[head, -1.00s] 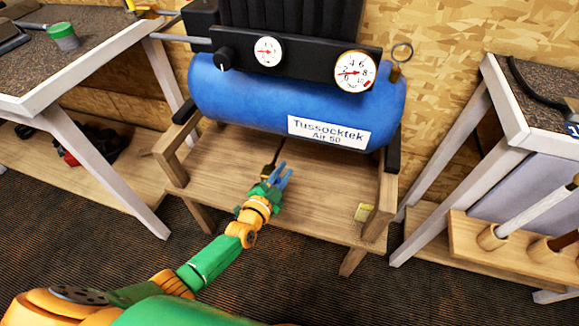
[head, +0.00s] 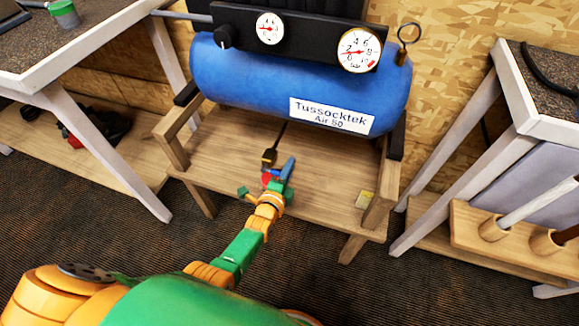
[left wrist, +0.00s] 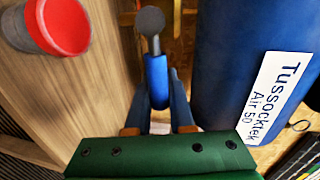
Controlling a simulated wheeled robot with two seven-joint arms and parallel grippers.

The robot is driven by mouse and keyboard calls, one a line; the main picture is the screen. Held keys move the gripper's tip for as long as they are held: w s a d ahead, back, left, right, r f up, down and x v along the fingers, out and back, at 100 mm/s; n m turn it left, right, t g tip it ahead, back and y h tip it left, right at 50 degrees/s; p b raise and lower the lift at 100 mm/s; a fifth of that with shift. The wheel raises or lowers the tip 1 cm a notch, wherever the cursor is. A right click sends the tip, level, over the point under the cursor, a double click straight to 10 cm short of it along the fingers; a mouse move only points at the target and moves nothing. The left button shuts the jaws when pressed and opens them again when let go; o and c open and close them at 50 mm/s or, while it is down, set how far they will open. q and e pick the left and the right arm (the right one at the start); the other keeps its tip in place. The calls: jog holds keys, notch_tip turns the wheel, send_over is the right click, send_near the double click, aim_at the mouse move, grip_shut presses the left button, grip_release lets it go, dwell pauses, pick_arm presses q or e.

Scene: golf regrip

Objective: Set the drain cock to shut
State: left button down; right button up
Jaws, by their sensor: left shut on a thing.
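The drain cock shows in the left wrist view as a grey round pivot (left wrist: 151,21) with a lever in a blue sleeve (left wrist: 157,82). Its brass-and-dark fitting (head: 269,157) shows in the head view below the blue tank, at the end of a thin dark line over the wooden stand. My left gripper (head: 281,177) is shut on the blue lever, with a dark blue finger on either side of it in the left wrist view (left wrist: 160,98). In the head view the gripper partly hides the lever. Whether the lever lies along or across the line cannot be told. My right gripper is out of view.
The blue compressor tank (head: 240,84) sits close above the stand (head: 225,150) and beside my gripper. A red-topped round thing (left wrist: 62,25) is at the left wrist view's upper left. Workbenches flank both sides.

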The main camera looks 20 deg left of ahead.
pick_arm(q)
jog(key=shift+f+m, duration=0.15)
jog(key=shift+m, duration=0.15)
dwell(0.4)
jog(key=c, duration=0.8)
grip_release()
jog(key=s+p, duration=0.1)
jog(key=s, duration=0.1)
jog(key=s+r+p, duration=0.1)
jog(key=s, duration=0.1)
jog(key=s+p, duration=0.1)
jog(key=s, duration=0.2)
jog(key=shift+a+r, duration=0.15)
